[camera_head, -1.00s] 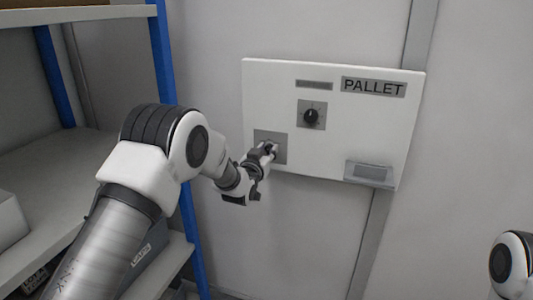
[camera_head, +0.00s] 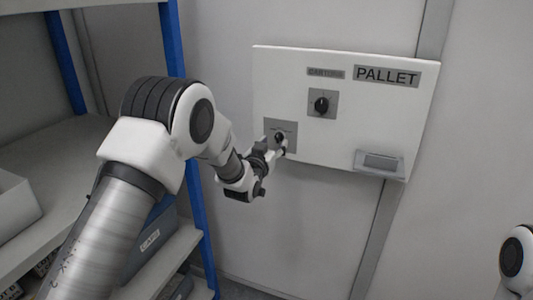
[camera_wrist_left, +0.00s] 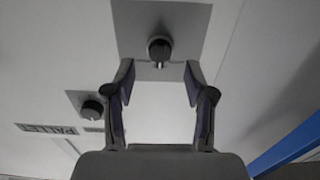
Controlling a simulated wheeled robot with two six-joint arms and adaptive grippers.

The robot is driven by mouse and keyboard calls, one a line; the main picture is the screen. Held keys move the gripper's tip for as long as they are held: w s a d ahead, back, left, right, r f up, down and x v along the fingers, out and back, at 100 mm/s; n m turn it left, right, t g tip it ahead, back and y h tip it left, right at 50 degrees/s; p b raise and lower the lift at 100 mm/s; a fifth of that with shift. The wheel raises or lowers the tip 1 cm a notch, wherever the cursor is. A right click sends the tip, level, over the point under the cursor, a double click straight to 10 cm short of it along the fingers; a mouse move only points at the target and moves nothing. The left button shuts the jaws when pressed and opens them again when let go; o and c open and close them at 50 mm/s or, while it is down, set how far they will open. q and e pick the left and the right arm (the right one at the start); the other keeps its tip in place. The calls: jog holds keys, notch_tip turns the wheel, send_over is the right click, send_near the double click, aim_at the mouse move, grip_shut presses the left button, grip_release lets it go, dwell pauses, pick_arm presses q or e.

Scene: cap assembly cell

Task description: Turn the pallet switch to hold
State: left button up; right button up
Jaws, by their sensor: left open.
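A white control panel (camera_head: 345,135) with a PALLET label (camera_head: 387,76) hangs on the wall. It carries an upper black knob (camera_head: 321,104) and a lower black knob (camera_head: 280,137), each on a grey plate. My left gripper (camera_head: 275,146) is at the lower knob, partly covering its plate. In the left wrist view my left gripper (camera_wrist_left: 160,78) is open and empty, with the lower knob (camera_wrist_left: 160,48) just beyond and centred between its fingertips. The upper knob (camera_wrist_left: 91,109) shows left of the fingers there. Knob markings are too small to read. My right gripper is out of view.
A grey box (camera_head: 381,163) sits at the panel's lower right. A shelf rack with blue posts (camera_head: 172,40) and bins (camera_head: 150,238) stands at the left. The wall below the panel is clear.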

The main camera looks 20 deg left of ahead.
pick_arm(q)
jog(key=s, duration=0.8)
jog(key=shift+s+a, duration=0.15)
jog(key=shift+s, duration=0.1)
jog(key=s+f+g, duration=0.3)
jog(key=s+f, duration=0.2)
jog(key=f, duration=0.5)
jog(key=s+a+f+g, duration=0.1)
jog(key=s+f+g, duration=0.1)
jog(key=s+f, duration=0.6)
jog(key=s+f+g, duration=0.3)
jog(key=f, duration=0.9)
jog(key=s+f+g, duration=0.4)
jog(key=s+g, duration=0.1)
jog(key=s, duration=0.9)
jog(key=s+f+g, duration=0.3)
jog(key=s+g, duration=0.2)
jog(key=s, duration=0.9)
jog(key=shift+f+n+y, duration=0.3)
jog(key=shift+f+n, duration=0.1)
